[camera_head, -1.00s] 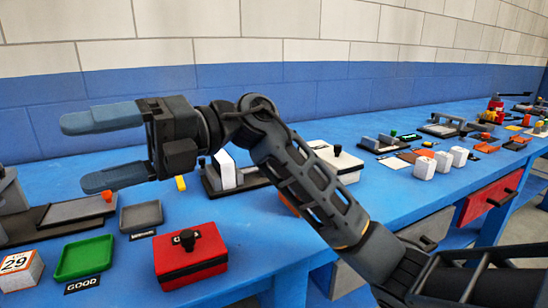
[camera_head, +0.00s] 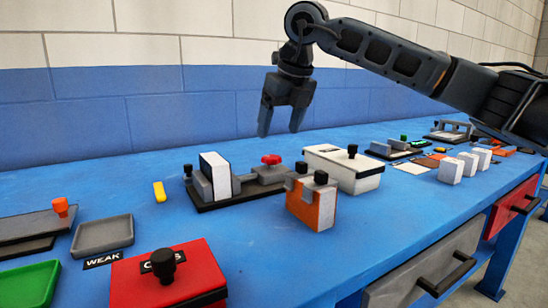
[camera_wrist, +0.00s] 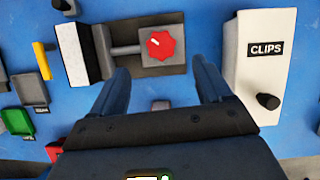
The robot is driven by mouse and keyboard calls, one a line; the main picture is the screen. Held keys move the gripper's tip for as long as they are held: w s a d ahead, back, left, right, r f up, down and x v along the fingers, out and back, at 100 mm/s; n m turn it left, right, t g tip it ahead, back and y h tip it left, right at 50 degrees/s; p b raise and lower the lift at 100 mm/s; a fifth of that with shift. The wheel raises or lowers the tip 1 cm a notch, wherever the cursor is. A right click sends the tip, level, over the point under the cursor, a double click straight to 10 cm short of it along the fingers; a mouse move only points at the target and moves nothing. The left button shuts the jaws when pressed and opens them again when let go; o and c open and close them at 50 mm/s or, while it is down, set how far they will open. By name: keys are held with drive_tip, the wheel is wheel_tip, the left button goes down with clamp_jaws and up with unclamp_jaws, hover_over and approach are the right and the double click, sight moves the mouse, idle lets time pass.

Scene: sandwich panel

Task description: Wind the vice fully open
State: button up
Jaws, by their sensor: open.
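The vice (camera_head: 203,187) sits on the blue bench, with grey jaws on a dark base. A white block (camera_head: 215,174) stands between the jaws, and it also shows in the wrist view (camera_wrist: 72,52). The vice's red knob (camera_head: 270,159) is at its right end, on a grey mount. In the wrist view the red knob (camera_wrist: 161,46) has a pale mark, and a rod runs from it toward the jaws. My gripper (camera_head: 280,122) points down above the knob, apart from it. Its fingers (camera_wrist: 162,78) are open and empty, lying left and right of the knob in the wrist view.
A white CLIPS box (camera_head: 340,172) with a black knob stands right of the vice. An orange and white block piece (camera_head: 318,208) stands in front. A red box (camera_head: 190,270), grey WEAK tray (camera_head: 103,235) and green tray (camera_head: 25,285) lie at front left. A yellow piece (camera_head: 159,191) lies left.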

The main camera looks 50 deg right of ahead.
sight(272, 157)
drive_tip(key=b+x, duration=0.1)
drive_tip(key=x, duration=0.6)
drive_tip(key=shift+w+d+f+b, duration=0.1)
drive_tip(key=shift+f+b, duration=0.2)
drive_tip(key=shift+b, duration=0.05)
drive_tip(key=c, duration=1)
drive_tip(key=shift+c, duration=0.2)
